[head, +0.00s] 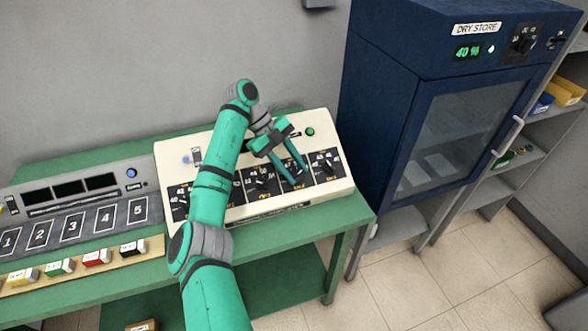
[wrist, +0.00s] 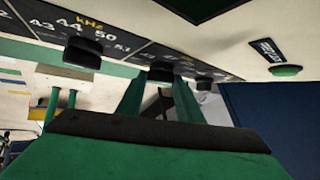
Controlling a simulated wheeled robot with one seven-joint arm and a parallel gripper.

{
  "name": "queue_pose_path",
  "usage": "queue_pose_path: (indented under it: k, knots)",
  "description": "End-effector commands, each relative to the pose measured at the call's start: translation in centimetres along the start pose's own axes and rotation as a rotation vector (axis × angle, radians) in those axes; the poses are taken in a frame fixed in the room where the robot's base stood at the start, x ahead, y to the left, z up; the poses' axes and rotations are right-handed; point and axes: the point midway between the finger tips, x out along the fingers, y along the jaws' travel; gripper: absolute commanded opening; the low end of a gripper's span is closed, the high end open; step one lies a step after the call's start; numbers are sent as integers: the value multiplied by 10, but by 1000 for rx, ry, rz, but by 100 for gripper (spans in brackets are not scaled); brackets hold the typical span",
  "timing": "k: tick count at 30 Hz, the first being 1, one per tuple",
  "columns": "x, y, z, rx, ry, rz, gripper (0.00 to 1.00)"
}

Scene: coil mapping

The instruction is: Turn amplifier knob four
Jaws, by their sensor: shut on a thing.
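The cream amplifier box (head: 165,160) stands on the green bench, with a row of black dial panels and knobs on its sloped front. My gripper (head: 299,175) reaches down to the panel second from the right, apparently knob four. In the wrist view its two green fingers (wrist: 158,100) are shut on a dark knob (wrist: 160,72), one finger on each side. The knob's pointer and exact setting are hidden. A neighbouring knob (wrist: 82,52) shows clearly to the left, under a kHz label, and another knob (wrist: 205,83) to the right. My arm covers part of the left dials.
A grey unit (head: 75,195) with numbered slots 1 to 5 stands left of the amplifier, with coloured blocks (head: 97,257) in front. A blue dry-store cabinet (head: 390,100) stands close on the right. The green bench (head: 300,225) has a bare front strip.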

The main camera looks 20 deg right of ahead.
Motion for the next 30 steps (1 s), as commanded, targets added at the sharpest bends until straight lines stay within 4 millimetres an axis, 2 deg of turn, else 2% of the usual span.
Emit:
queue_pose_path:
  k: [6,7,9,20,23,30]
  knots:
    - [4,3,2,-5,3,8,10]
    - [4,3,2,-5,3,8,40]
    - [4,2,1,-4,3,7,52]
    - [-2,1,0,-2,0,2,52]
    - [-12,0,0,-2,-2,2,52]
    - [-53,0,1,-4,-3,3,52]
